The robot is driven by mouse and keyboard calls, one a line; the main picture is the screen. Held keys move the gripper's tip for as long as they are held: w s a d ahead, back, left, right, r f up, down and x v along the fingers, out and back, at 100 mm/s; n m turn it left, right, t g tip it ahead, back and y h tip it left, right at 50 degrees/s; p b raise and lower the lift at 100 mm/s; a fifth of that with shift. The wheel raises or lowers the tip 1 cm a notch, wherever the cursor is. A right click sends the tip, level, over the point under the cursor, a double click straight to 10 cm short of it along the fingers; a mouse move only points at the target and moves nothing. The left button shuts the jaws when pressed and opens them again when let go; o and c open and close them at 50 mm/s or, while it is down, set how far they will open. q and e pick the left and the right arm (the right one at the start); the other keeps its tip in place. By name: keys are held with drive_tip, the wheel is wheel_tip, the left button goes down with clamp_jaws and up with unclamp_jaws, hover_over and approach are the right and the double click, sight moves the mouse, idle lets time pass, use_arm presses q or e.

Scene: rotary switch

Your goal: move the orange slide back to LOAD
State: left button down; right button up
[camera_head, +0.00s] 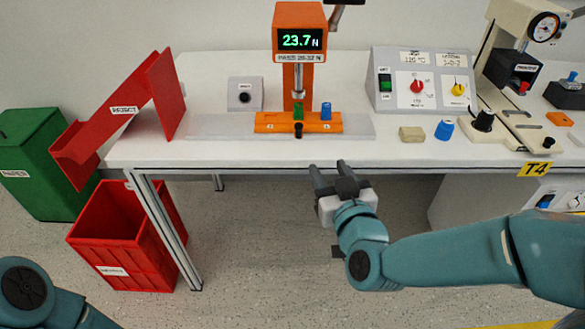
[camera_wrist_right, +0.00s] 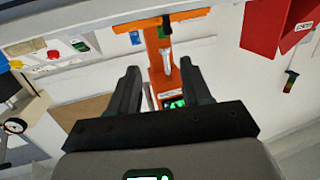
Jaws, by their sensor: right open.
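The orange slide (camera_head: 268,124) lies on a pale rail plate on the bench, under the orange press (camera_head: 300,18). It has a black knob (camera_head: 298,132) at its front. A green part (camera_head: 298,112) and a blue part (camera_head: 326,111) stand on it, the blue one towards the right end. My right gripper (camera_head: 327,167) is open and empty, in front of the bench edge below the slide and apart from it. The right wrist view shows the slide (camera_wrist_right: 185,15) upside down beyond the open fingers (camera_wrist_right: 158,78). My left gripper is outside the view; only part of that arm shows.
The press display reads 23.7 N. A red REJECT chute (camera_head: 122,110) stands left, above a red crate (camera_head: 118,240). A grey switch box (camera_head: 422,82), a beige block (camera_head: 411,134) and a blue knob-like piece (camera_head: 444,130) are right of the slide. The bench front there is clear.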

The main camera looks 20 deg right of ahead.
drive_tip(key=a+f+t+b, duration=0.1)
drive_tip(key=f+b, duration=0.1)
drive_tip(key=b, duration=0.2)
use_arm(q)
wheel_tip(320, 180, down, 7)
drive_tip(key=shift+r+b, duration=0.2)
drive_tip(key=shift+b, duration=0.1)
use_arm(e)
approach(299, 130)
drive_tip(key=w, duration=0.8)
drive_tip(key=shift+w+d, duration=0.35)
drive_tip(key=shift+a, duration=0.1)
clamp_jaws()
